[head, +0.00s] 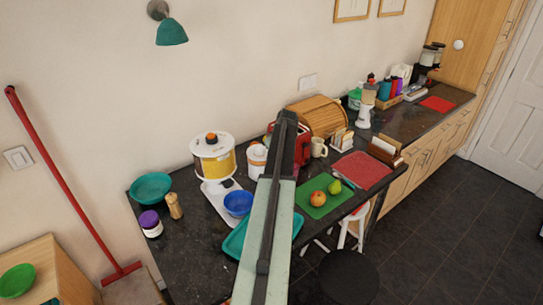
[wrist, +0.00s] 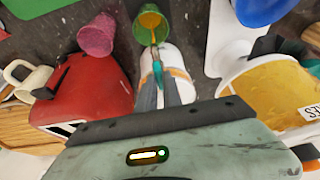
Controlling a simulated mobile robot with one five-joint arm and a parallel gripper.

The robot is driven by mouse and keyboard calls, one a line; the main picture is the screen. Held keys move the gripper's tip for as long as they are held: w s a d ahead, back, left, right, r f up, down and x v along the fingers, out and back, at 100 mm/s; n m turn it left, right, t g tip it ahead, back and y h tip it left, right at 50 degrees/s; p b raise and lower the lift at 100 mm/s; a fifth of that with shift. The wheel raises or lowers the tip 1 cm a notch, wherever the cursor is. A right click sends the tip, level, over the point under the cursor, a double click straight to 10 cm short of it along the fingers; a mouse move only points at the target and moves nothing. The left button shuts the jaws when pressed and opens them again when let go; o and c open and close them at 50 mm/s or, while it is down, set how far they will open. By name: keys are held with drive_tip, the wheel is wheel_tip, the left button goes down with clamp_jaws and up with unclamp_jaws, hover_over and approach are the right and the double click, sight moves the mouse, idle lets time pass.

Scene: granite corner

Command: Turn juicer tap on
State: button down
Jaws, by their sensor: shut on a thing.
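The juicer (head: 257,156) is a white cylinder with an orange band, left of my arm's dark end in the head view. In the wrist view the juicer (wrist: 178,62) is upper centre, partly hidden by my fingers. Its small teal tap (wrist: 157,68) sits at my fingertips. My gripper (wrist: 158,84) is shut on the tap. A thin orange-yellow streak runs from the tap into a green cup (wrist: 137,28), which holds orange-yellow liquid. In the head view my arm hides the tap and cup.
A red toaster (wrist: 92,95) stands close to my gripper on one side, a yellow-filled dispenser (wrist: 265,90) on the other. A pink cup (wrist: 97,36) is beside the green one. A blue bowl (head: 238,203) and a green board with fruit (head: 309,207) are nearer the counter's front.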

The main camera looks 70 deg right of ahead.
idle(0.3)
drive_tip(key=c, duration=1.5)
unclamp_jaws()
drive_tip(key=p+v, duration=0.7)
drive_tip(key=shift+r, duration=0.4)
drive_tip(key=shift+s+a, duration=0.1)
